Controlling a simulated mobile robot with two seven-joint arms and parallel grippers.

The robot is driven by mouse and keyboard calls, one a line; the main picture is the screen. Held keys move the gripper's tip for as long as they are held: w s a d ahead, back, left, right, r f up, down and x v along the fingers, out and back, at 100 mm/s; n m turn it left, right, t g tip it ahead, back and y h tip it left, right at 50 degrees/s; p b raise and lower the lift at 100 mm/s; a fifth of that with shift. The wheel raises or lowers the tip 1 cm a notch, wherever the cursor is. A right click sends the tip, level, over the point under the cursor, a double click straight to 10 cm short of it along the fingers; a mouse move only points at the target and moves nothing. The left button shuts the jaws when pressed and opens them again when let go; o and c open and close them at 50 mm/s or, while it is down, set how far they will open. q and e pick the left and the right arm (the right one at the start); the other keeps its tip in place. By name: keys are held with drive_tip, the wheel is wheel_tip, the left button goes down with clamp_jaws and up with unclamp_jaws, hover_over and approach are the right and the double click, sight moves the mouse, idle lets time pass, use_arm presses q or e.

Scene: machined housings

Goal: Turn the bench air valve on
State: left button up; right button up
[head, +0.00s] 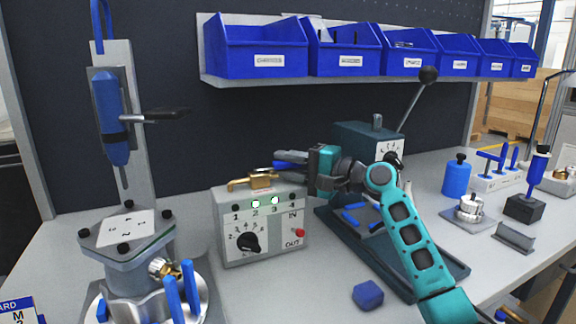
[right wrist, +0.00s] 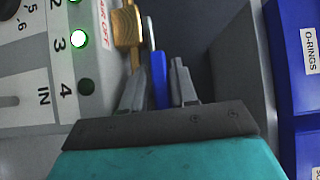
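A grey control box (head: 262,238) stands on the bench with a brass air valve (head: 250,182) on top; the valve also shows in the right wrist view (right wrist: 125,38). Its blue lever handle (right wrist: 158,78) lies between the two fingers of my right gripper (right wrist: 160,90), with a visible gap to at least one finger. A label by the valve (right wrist: 105,22) reads "AIR OFF". In the head view my right gripper (head: 288,161) reaches in from the right at the box's top right, partly hiding the handle. My left gripper is not in view.
Blue bins (head: 256,48) stand on a shelf above the box. A blue block (head: 368,295) lies in front. Free bench lies between the box and the block.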

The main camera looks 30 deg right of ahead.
drive_tip(key=shift+o, duration=1.2)
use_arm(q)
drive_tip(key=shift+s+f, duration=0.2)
use_arm(e)
drive_tip(key=shift+s, duration=0.1)
drive_tip(key=shift+s+d, duration=0.25)
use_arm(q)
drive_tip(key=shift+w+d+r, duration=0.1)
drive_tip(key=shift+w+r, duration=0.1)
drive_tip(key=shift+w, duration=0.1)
use_arm(e)
drive_tip(key=v, duration=1.2)
drive_tip(key=shift+r, duration=0.1)
